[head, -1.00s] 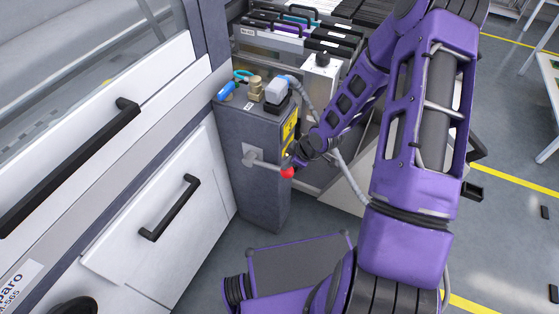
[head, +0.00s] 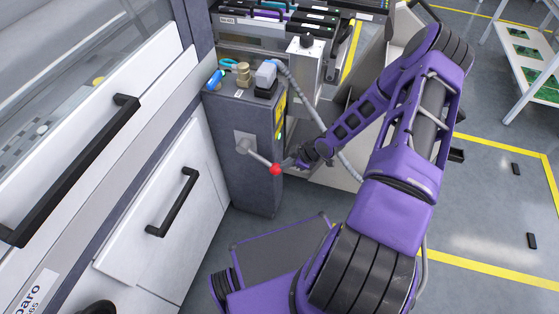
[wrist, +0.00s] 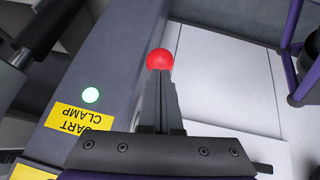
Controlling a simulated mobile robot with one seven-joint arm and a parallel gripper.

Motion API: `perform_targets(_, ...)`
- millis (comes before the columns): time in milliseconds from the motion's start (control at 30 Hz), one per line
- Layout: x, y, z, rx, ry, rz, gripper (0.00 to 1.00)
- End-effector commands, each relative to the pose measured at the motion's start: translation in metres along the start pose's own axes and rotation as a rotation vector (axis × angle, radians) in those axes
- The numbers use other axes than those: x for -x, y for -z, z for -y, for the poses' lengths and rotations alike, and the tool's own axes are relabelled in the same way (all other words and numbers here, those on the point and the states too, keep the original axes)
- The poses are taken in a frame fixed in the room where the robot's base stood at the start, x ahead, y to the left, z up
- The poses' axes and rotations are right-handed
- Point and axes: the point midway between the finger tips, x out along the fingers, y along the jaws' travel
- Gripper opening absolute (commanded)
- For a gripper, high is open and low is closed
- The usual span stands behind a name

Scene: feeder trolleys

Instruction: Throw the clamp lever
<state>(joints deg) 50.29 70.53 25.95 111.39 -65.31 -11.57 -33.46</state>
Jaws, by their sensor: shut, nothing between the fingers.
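The clamp lever is a grey rod (head: 259,157) on a light plate (head: 244,143) on the side of a dark grey pedestal (head: 250,190). It slants down to the right and ends in a red ball knob (head: 275,169). My gripper (head: 284,164) is right at the knob from the right. In the wrist view the red knob (wrist: 160,59) shows just at the tips of my shut gripper (wrist: 158,85), with nothing between the fingers. I cannot tell whether they touch. A yellow cart clamp label (wrist: 80,118) and a lit green lamp (wrist: 90,95) are on the pedestal.
A blue item, brass fittings and a grey connector (head: 265,75) stand on the pedestal top. A grey hose (head: 315,110) hangs close behind my wrist. A white machine with black handles (head: 172,202) stands at left. A trolley with feeders (head: 270,20) is behind. Floor at right is open.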

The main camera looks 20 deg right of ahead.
Motion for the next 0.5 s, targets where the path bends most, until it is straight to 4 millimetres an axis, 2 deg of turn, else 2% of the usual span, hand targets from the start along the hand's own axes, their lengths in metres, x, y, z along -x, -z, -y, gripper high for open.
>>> perform_targets(200,-0.014,-0.012,-0.001,0.000,0.000,-0.001,0.00)
perform_targets(500,-0.022,-0.017,-0.001,0.000,0.001,0.000,0.00)
